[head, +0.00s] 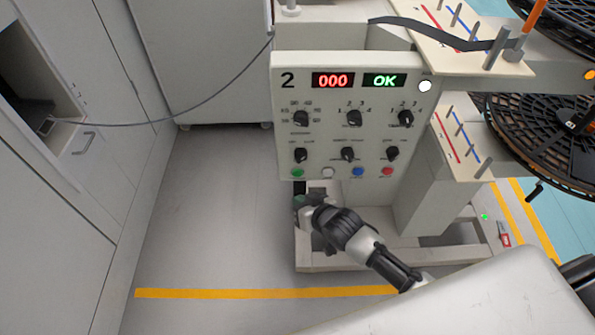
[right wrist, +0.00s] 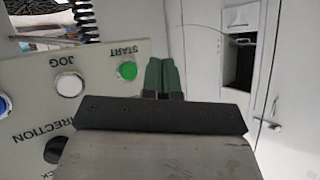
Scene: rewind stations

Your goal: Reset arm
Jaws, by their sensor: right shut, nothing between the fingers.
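My right arm reaches up from the lower right in the head view, and its gripper (head: 299,200) is just below the lower left corner of the station 2 control panel (head: 345,133). In the right wrist view the green fingers (right wrist: 160,75) are shut together and hold nothing. They are beside the green START button (right wrist: 127,71), on its right in that view; whether they touch the panel I cannot tell. The panel shows red 000 and green OK, dark knobs, and green, white, blue and red buttons. My left gripper is not in view.
Black reels (head: 545,140) stand at the right beside the station. A cable (head: 200,112) hangs from the station to the left cabinet (head: 60,215). The grey floor (head: 205,220) left of the station is clear, with a yellow line (head: 230,293) across it.

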